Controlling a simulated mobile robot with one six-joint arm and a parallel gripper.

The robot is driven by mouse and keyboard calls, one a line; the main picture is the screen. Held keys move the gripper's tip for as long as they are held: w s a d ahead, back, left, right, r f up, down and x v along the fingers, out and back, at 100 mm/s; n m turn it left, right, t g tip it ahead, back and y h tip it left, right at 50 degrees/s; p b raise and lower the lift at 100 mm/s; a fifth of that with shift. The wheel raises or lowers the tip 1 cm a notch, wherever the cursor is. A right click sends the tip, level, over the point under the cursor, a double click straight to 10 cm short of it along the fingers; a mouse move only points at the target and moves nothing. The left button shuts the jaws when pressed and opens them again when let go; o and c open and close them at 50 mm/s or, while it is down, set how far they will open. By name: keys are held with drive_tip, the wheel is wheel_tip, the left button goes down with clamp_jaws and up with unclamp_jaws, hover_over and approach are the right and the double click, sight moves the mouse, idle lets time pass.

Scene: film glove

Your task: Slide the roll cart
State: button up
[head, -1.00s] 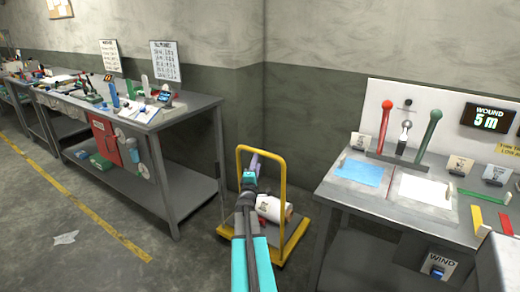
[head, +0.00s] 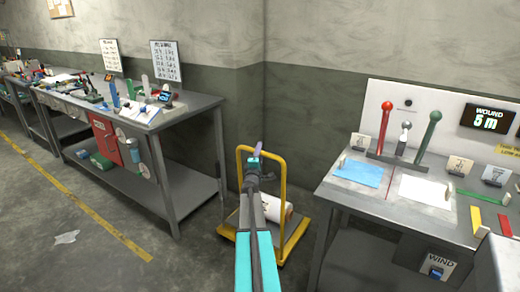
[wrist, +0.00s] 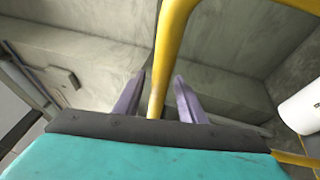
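The roll cart (head: 292,241) is a low platform with a yellow frame and an upright yellow hoop handle (head: 283,195). It stands on the floor between the two benches. A white roll (head: 289,216) lies on it, partly hidden by my arm. My gripper (head: 257,150) is at the top of the handle. In the wrist view, my gripper's purple fingers (wrist: 159,98) are apart, with a yellow handle bar (wrist: 160,75) showing between them and gaps on both sides. I cannot tell how deep the bar sits between the fingers. The white roll (wrist: 302,106) shows at the right.
A grey bench (head: 185,112) with tools stands left of the cart. Another bench (head: 345,200) with levers and a "5 m" display (head: 488,119) stands close on the right. A wall is behind. The floor (head: 130,215) at the front left is mostly clear.

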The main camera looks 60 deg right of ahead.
drive_tip(key=shift+x, duration=1.55)
clamp_jaws()
drive_tip(key=shift+s+a, duration=0.1)
drive_tip(key=shift+s, duration=0.05)
